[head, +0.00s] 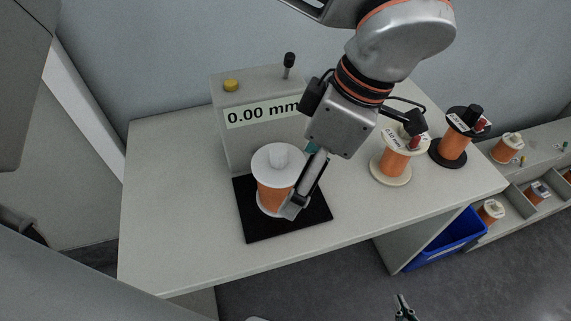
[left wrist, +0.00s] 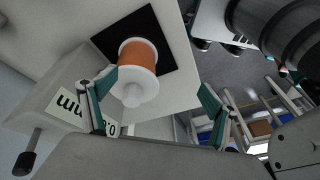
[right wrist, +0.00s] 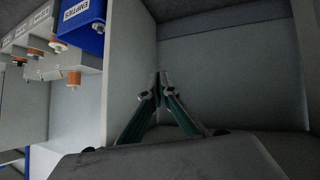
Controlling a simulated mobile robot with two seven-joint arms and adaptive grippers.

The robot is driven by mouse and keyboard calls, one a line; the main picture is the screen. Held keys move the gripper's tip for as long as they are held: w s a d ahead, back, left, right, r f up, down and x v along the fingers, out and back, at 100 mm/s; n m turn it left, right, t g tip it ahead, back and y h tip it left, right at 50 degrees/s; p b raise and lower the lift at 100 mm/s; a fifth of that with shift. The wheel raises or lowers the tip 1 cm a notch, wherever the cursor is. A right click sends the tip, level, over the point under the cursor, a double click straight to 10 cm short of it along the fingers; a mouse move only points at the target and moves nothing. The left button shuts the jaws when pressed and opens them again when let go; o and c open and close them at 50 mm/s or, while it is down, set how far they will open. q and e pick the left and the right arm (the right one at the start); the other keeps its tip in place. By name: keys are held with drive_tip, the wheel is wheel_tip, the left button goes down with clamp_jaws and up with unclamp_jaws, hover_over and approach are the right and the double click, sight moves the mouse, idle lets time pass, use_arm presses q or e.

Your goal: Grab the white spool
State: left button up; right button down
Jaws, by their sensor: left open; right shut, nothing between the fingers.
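The white spool (head: 272,160), wound with orange wire, stands upright on a black pad (head: 251,228). It also shows in the left wrist view (left wrist: 138,84), hub towards the camera, on the pad's dark square (left wrist: 120,33). My left gripper (head: 300,182) is open beside and above it; one finger covers part of its right side in the head view. In the left wrist view the open fingers (left wrist: 158,100) spread wide, with the spool ahead between their lines. I cannot tell whether they touch. My right gripper (head: 404,306) is low by the floor, shut and empty; its fingertips meet in the right wrist view (right wrist: 160,78).
A grey box with a 0.00 mm display (head: 262,111) stands behind the pad. A cream spool (head: 391,173) and a black spool (head: 453,146) stand at the table's right. A blue bin (head: 446,238) and shelf spools (head: 508,147) lie further right. The table's front left is clear.

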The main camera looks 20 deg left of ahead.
sight(285, 155)
use_arm(q)
drive_tip(key=shift+n+t+y, duration=0.3)
drive_tip(key=shift+t+y, duration=0.1)
drive_tip(key=shift+y, duration=0.1)
drive_tip(key=w+a+r, duration=0.1)
drive_tip(key=w+a, duration=0.1)
drive_tip(key=w, duration=0.1)
drive_tip(key=shift+a+r, duration=0.3)
drive_tip(key=shift+r, duration=0.1)
drive_tip(key=shift+w+a+f, duration=0.1)
drive_tip(key=shift+w+a, duration=0.1)
drive_tip(key=shift+a, duration=0.05)
drive_tip(key=shift+b+x, duration=0.35)
drive_tip(key=shift+x, duration=0.85)
drive_tip(key=x, duration=0.3)
drive_tip(key=w+b+x, duration=0.1)
drive_tip(key=x, duration=0.1)
drive_tip(key=shift+d, duration=0.2)
drive_tip(key=shift+s, duration=0.1)
drive_tip(key=c, duration=2.2)
